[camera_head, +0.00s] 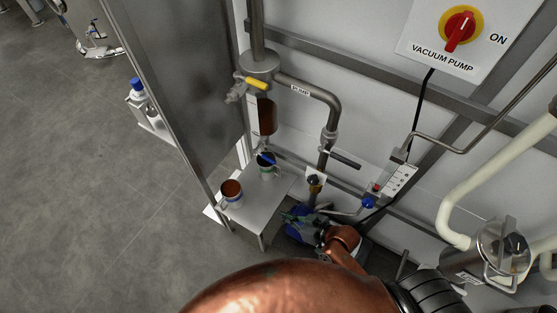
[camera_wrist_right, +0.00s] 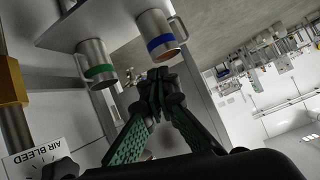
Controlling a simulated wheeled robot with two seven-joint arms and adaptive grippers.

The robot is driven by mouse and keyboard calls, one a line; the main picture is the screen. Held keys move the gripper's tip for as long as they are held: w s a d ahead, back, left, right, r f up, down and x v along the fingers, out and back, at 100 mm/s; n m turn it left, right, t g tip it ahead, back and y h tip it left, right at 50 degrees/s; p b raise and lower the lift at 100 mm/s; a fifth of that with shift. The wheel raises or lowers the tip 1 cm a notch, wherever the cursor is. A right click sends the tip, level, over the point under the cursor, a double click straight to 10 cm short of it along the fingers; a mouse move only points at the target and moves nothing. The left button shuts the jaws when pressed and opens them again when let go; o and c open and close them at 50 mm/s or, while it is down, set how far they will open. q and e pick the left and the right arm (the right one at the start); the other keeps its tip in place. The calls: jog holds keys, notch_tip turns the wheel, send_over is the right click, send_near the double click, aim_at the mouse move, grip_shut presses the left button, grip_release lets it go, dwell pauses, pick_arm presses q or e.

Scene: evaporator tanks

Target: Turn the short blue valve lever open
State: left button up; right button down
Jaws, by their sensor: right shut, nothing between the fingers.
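The short blue valve lever (camera_head: 266,158) is in the head view, below a brown-filled sight glass (camera_head: 266,116) and just over the mouth of the green-banded mug (camera_head: 267,171). I cannot tell it from the pictures as open or closed. I cannot make it out in the right wrist view. My right gripper (camera_head: 287,217) is low, to the right of and below the small table. In the right wrist view its fingertips (camera_wrist_right: 158,82) meet, shut and empty, apart from the mugs. My left gripper is not in view.
The green-banded mug and a blue-banded mug (camera_head: 231,193) stand on a small white table (camera_head: 256,205); both also show in the right wrist view (camera_wrist_right: 98,72). A yellow lever (camera_head: 257,84) is higher on the pipe. An air bleed label (camera_wrist_right: 35,163) and knob are close by. A metal panel (camera_head: 185,80) stands left.

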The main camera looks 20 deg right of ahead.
jog(key=w+d+r+n+h+p, duration=0.1)
jog(key=w+d+r+p, duration=0.15)
jog(key=r+p, duration=0.45)
jog(key=w+d+r+n+p, duration=0.1)
jog(key=d+r+n+p, duration=0.1)
jog(key=d+r+p, duration=0.5)
jog(key=w+d+r+n+h+p, duration=0.15)
jog(key=r+p, duration=0.35)
jog(key=r, duration=0.5)
jog(key=b, duration=0.1)
send_near(266, 158)
jog(key=w+a, duration=0.2)
jog(key=w, duration=0.2)
pick_arm(q)
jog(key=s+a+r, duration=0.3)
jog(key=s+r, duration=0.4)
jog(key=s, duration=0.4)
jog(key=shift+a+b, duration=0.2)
jog(key=shift+b, duration=0.25)
pick_arm(e)
jog(key=shift+w+d+f+m+y, duration=0.15)
jog(key=shift+f+y, duration=0.1)
jog(key=shift+f, duration=0.6)
jog(key=shift+w+d+f+m+y, duration=0.1)
jog(key=shift+w+d+f+y, duration=0.1)
jog(key=shift+f, duration=0.65)
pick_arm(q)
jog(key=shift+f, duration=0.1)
pick_arm(e)
jog(key=shift+s, duration=0.1)
